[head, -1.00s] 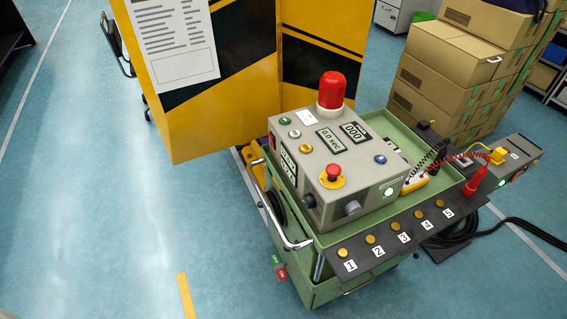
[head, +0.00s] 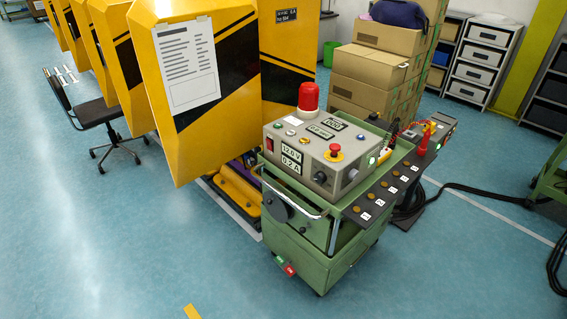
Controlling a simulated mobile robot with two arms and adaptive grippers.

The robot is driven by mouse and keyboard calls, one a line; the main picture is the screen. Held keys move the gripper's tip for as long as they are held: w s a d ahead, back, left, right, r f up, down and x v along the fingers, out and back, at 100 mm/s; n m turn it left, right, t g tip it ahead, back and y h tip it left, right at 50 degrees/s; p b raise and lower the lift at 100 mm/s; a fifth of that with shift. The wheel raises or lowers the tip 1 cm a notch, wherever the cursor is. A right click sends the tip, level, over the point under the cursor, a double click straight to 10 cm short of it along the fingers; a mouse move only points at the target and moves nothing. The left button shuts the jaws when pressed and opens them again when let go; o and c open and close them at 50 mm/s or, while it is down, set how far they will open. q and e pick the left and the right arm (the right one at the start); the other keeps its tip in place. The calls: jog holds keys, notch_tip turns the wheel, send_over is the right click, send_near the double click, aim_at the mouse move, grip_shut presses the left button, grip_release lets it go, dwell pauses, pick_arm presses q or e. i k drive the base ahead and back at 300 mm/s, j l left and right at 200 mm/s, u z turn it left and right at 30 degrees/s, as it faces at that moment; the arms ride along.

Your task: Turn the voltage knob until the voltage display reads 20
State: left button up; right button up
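The grey control box (head: 329,135) sits on a green cart. On its left face, the voltage display (head: 291,150) appears to read 12.0 V, and the current display (head: 291,166) below appears to read 0.2 A. I cannot tell which is the voltage knob. Neither of my grippers is in view.
The cart (head: 317,252) has a rail handle (head: 290,207) at its front left. A red emergency button (head: 334,151) and red lamp (head: 308,96) top the box. Yellow cabinets (head: 183,130) stand behind left, cartons (head: 368,67) behind. The floor in front is clear.

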aim_at(320, 177)
jog(key=i+j+z, duration=0.1)
jog(key=j, duration=0.25)
jog(key=i+j+z, duration=0.25)
jog(key=i+j, duration=0.2)
jog(key=j, duration=0.25)
jog(key=i+j+z, duration=0.1)
jog(key=j, duration=0.25)
